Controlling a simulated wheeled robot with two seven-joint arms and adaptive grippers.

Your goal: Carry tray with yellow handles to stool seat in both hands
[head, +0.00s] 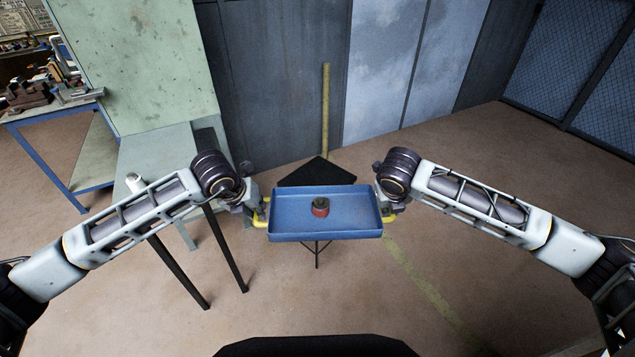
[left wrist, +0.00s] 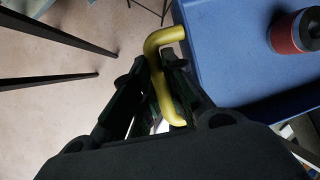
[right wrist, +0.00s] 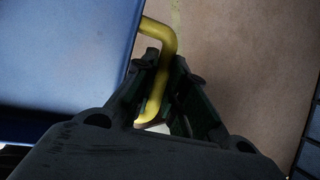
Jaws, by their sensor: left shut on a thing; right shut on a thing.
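The blue tray (head: 290,236) is held in the air between my two grippers and looks about level. A red and dark cylindrical part (head: 320,207) stands on it, and also shows in the left wrist view (left wrist: 289,33). My left gripper (head: 258,213) is shut on the left yellow handle (left wrist: 154,50). My right gripper (head: 384,212) is shut on the right yellow handle (right wrist: 160,80). Behind the tray lies a flat black triangular surface (head: 317,174), perhaps the stool seat. Thin dark legs (head: 317,252) show below the tray; the tray hides what joins them.
A yellow pole (head: 326,110) leans at the dark cabinets behind. The floor to the right is open, with a worn yellow line (head: 420,280).

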